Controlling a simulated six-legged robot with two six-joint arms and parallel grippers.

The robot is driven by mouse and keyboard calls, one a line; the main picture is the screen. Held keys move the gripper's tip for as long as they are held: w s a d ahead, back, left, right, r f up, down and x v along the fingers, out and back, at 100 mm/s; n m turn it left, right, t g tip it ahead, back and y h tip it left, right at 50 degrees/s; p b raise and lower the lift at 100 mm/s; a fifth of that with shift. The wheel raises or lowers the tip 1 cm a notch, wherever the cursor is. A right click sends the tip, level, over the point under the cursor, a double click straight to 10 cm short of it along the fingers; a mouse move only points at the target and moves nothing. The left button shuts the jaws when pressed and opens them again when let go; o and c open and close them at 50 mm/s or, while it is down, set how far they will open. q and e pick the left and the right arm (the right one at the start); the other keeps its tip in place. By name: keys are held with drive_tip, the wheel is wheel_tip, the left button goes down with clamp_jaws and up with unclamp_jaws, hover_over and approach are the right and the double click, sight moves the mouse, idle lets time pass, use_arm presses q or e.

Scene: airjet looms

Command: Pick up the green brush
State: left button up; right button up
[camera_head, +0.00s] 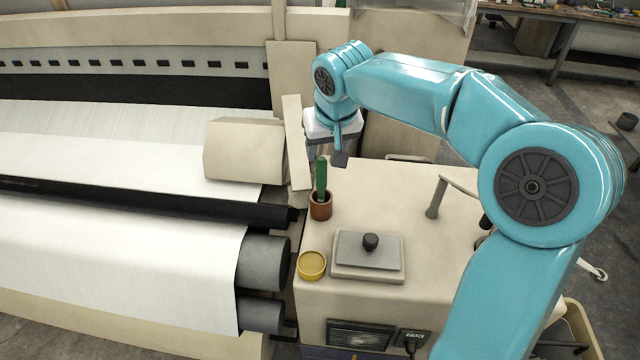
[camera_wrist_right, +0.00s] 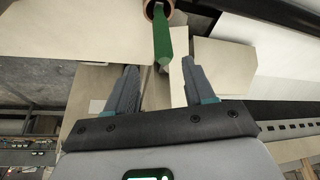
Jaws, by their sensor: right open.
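The green brush (camera_head: 321,178) stands upright in a small brown cup (camera_head: 321,207) on the beige machine cabinet, near its left edge. In the right wrist view the green brush (camera_wrist_right: 162,38) points toward my gripper from the cup (camera_wrist_right: 157,8) at the top. My right gripper (camera_head: 338,158) is just behind and above the brush in the head view. In the right wrist view my right gripper (camera_wrist_right: 159,70) has its two fingers apart, and nothing is held between them. The brush tip lies near the gap between the fingertips. My left gripper is not in view.
A yellow round container (camera_head: 311,265) and a grey plate with a black knob (camera_head: 368,250) are on the cabinet top (camera_head: 385,190). A handle (camera_head: 437,197) stands to the right. The loom's white fabric (camera_head: 110,230) and rollers lie to the left. A beige box (camera_head: 245,150) is beside the brush.

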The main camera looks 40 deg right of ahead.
sight(322, 160)
drive_tip(key=shift+w+d+f, duration=0.15)
drive_tip(key=shift+d+f, duration=0.05)
drive_tip(key=shift+f, duration=0.4)
drive_tip(key=shift+w+a+f, duration=0.1)
drive_tip(key=shift+w+f, duration=0.15)
drive_tip(key=shift+f, duration=0.3)
drive_tip(key=p+x, duration=0.1)
drive_tip(key=x, duration=0.4)
drive_tip(key=shift+a, duration=0.15)
drive_tip(key=shift+a+r, duration=0.1)
drive_tip(key=shift+a, duration=0.05)
drive_tip(key=shift+c, duration=0.3)
clamp_jaws()
